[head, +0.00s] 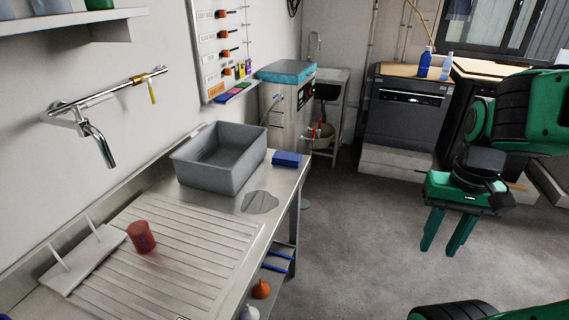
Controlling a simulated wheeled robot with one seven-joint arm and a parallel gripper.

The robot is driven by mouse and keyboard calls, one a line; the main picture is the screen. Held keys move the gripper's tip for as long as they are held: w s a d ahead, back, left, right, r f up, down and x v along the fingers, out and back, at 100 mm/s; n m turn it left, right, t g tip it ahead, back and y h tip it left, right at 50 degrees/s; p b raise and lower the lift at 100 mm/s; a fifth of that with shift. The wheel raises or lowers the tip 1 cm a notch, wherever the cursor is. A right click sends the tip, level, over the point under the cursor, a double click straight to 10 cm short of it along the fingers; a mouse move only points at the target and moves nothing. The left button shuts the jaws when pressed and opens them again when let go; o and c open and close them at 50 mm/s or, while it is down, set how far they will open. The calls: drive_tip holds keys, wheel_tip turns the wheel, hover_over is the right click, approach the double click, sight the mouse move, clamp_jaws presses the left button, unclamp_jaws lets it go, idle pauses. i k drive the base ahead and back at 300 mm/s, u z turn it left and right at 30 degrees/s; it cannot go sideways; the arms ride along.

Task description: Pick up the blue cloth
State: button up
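A small folded dark-blue block, which looks like the blue cloth (287,159), lies flat on the steel counter (236,225), near its far right corner. It sits just right of a grey tub (217,172) and is fully in view. My gripper (440,249) is to the right, over the open floor and well apart from the cloth and counter. Its two green fingers point down with a clear gap between them, and nothing is held.
A red cup (141,237) stands on the ribbed drainboard. A grey cabinet with a teal top (286,71) stands beyond the counter. A dishwasher (403,110) is at the back. The floor right of the counter is clear.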

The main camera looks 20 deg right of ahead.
sight(286, 159)
drive_tip(key=k, duration=1.1)
drive_tip(key=z, duration=0.75)
drive_tip(key=i, duration=2.45)
drive_tip(key=u, duration=0.9)
